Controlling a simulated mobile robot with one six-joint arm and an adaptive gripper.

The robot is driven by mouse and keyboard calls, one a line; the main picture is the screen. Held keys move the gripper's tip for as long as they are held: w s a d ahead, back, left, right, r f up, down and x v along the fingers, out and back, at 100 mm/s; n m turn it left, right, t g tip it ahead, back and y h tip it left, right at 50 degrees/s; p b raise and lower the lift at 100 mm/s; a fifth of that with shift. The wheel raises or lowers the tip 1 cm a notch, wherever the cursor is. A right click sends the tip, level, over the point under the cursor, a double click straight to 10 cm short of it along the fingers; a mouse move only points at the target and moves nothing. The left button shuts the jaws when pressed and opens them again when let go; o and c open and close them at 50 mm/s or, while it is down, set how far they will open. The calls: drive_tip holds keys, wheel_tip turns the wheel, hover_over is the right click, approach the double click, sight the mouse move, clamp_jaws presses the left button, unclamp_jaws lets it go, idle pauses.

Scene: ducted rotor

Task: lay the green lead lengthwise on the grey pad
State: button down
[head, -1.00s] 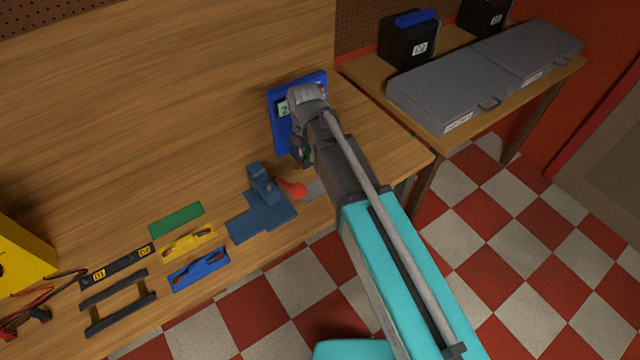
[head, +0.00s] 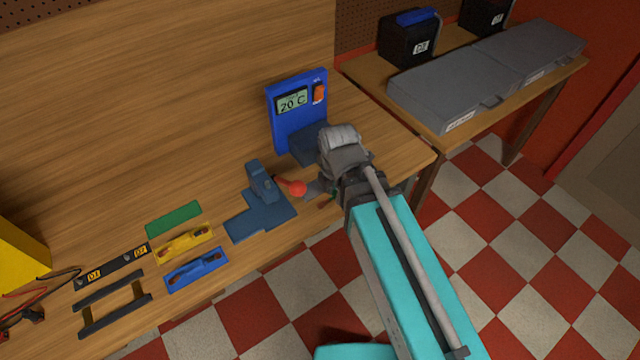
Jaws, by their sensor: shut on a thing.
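My gripper (head: 328,198) is at the right end of the bench, low over its front edge. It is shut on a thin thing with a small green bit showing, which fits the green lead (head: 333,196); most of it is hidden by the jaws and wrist. A small grey flat piece (head: 313,188) shows just left of the fingers, beside the red knob; it may be the grey pad, partly covered by my gripper. I cannot tell whether the lead touches it.
A blue unit reading 20 C (head: 293,108) stands behind my gripper. A blue clamp with a red knob (head: 262,205) is to the left. Further left lie a green strip (head: 173,219), yellow (head: 184,243) and blue (head: 197,269) holders, and black bars. Grey cases (head: 450,95) lie on the right table.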

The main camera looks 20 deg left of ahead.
drive_tip(key=shift+w+a, duration=0.1)
drive_tip(key=b, duration=0.5)
approach(318, 187)
drive_tip(key=s+d+r, duration=0.1)
drive_tip(key=s+d, duration=0.1)
drive_tip(key=s, duration=0.2)
drive_tip(key=w+f+b, duration=0.1)
drive_tip(key=f, duration=0.1)
drive_tip(key=w+a+f+b, duration=0.1)
drive_tip(key=b, duration=0.1)
drive_tip(key=shift+w+a+f, duration=0.15)
drive_tip(key=shift+w+f, duration=0.2)
drive_tip(key=shift+w, duration=0.05)
drive_tip(key=shift+w+a+f+b, duration=0.15)
drive_tip(key=shift+w+f+b, duration=0.15)
drive_tip(key=shift+b, duration=0.2)
drive_tip(key=shift+w+a+f+b, duration=0.3)
drive_tip(key=shift+w+f+b, duration=0.1)
drive_tip(key=shift+f+b, duration=0.35)
drive_tip(key=shift+s+f+b, duration=0.1)
drive_tip(key=shift+f+b, duration=1.15)
drive_tip(key=shift+f, duration=0.15)
drive_tip(key=shift+c, duration=2.1)
unclamp_jaws()
